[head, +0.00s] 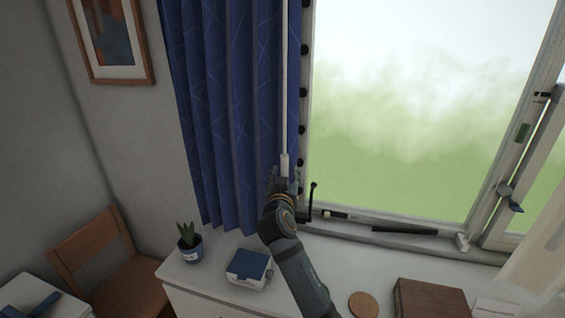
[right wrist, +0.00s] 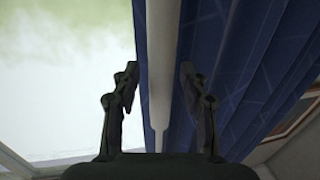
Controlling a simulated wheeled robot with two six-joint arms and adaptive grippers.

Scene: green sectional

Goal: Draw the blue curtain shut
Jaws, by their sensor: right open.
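The blue curtain (head: 225,110) hangs bunched in folds at the left side of the window, and the glass to its right is uncovered. A white rod (head: 285,90) hangs upright along the curtain's right edge. My right gripper (head: 284,172) is at the rod's lower end, in front of the curtain edge. In the right wrist view the open fingers (right wrist: 158,85) stand on either side of the white rod (right wrist: 160,60), with gaps to it. The blue curtain (right wrist: 250,70) fills the right of that view. My left gripper is not in view.
The window (head: 410,120) has a sill with a dark handle (head: 311,195) close to my right gripper. Below, a white cabinet top holds a potted plant (head: 189,242), a blue-and-white box (head: 248,268), a round wooden disc (head: 363,304) and a brown box (head: 430,298).

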